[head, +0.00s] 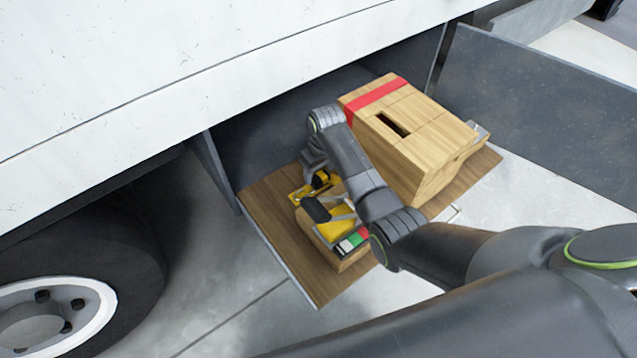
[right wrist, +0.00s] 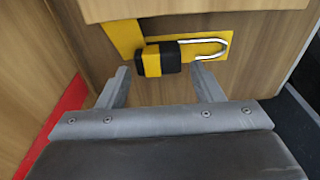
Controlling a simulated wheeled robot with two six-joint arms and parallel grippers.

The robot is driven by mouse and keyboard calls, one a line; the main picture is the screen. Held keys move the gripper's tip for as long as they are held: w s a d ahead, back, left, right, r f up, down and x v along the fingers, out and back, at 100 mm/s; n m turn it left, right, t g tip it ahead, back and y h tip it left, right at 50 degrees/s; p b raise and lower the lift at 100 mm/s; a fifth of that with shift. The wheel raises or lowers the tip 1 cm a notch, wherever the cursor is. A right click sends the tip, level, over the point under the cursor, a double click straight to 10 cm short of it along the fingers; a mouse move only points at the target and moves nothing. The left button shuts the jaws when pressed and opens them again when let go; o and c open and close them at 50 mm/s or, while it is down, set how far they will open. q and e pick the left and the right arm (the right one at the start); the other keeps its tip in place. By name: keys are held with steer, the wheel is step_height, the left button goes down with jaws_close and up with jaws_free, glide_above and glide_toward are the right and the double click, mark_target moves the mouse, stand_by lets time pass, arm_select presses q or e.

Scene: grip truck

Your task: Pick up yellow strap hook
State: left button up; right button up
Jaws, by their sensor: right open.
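A yellow and black piece with a bare metal loop, which looks like a padlock or the strap hook, shows in the right wrist view (right wrist: 162,60) in front of a flat yellow plate (right wrist: 205,30). In the head view the yellow and black piece (head: 320,180) sits at the inner side of a small wooden crate, partly hidden by my arm. My right gripper (right wrist: 160,76) is open, its two fingers just short of the piece, with nothing clearly held between them. In the head view it points down into the compartment, its fingertips hard to make out. My left gripper is not in view.
The small wooden crate (head: 350,262) holds yellow and black items. A larger wooden box (head: 430,135) with a red band and a slot stands to the right. A grey side panel (head: 225,185) bounds the wooden floor (head: 275,205) on the left. The truck body hangs above.

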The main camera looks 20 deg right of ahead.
mark_target(320, 176)
step_height(320, 176, down, 3)
steer(key=shift+d+b, duration=0.1)
steer(key=shift+b, duration=0.35)
steer(key=shift+w+f, duration=0.1)
steer(key=shift+f, duration=0.15)
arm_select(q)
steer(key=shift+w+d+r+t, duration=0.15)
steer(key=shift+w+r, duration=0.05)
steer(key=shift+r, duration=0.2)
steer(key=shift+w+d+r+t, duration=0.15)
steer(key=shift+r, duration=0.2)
arm_select(e)
steer(key=c, duration=0.8)
steer(key=shift+r, duration=0.1)
